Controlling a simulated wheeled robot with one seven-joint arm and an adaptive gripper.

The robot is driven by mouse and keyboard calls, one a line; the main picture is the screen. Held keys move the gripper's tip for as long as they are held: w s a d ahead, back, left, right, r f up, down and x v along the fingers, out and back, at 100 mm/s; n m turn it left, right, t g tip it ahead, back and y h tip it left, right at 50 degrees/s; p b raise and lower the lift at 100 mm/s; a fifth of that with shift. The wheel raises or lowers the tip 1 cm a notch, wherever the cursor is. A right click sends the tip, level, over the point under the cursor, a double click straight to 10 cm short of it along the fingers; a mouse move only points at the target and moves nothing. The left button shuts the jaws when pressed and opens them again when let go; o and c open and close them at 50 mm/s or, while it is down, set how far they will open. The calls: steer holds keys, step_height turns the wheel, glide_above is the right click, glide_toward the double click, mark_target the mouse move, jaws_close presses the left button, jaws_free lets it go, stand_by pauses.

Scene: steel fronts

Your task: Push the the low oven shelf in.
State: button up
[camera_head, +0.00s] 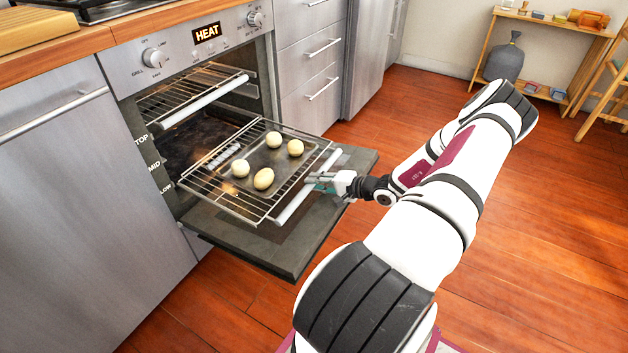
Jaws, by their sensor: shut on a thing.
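The oven (190,48) stands open, with its door (285,250) folded down flat. The low shelf (203,192) is a wire rack drawn far out over the door. A tray (277,159) on it bears several pale round rolls (263,179). A light bar handle (300,195) runs along the rack's front edge. My gripper (318,183) is at the front edge of the rack, shut on the handle. The fingertips are small and partly hidden in this view. A higher rack (185,95) sits inside the oven, with its own light bar at the front.
Marks on the oven's left side read TOP, MID and LOW. Steel drawers (312,68) stand right of the oven and a steel cabinet front (75,190) left of it. The wooden floor (520,240) is clear at right. A low wooden shelf unit (555,50) stands at the back.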

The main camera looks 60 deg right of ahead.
steer(key=shift+w+a+b, duration=0.2)
steer(key=shift+w+b, duration=0.05)
steer(key=shift+w, duration=2.15)
steer(key=shift+w+a+b, duration=0.15)
steer(key=shift+w+b, duration=0.05)
steer(key=shift+w, duration=2.2)
steer(key=shift+w+a+b, duration=0.2)
steer(key=shift+w+b, duration=0.05)
steer(key=shift+w, duration=2.15)
steer(key=b, duration=0.3)
glide_toward(225, 145)
steer(key=shift+s+d+f, duration=0.15)
steer(key=shift+s+f, duration=0.7)
steer(key=shift+f, duration=0.1)
steer(key=shift+s+d+f, duration=0.1)
steer(key=shift+s+f, duration=0.75)
steer(key=shift+f, duration=0.15)
steer(key=shift+w+a, duration=0.2)
steer(key=shift+w, duration=2.7)
steer(key=shift+w+a, duration=0.2)
steer(key=shift+w, duration=2.75)
steer(key=shift+w+a, duration=0.1)
steer(key=shift+w, duration=0.85)
steer(key=o, duration=0.9)
steer(key=shift+o, duration=0.2)
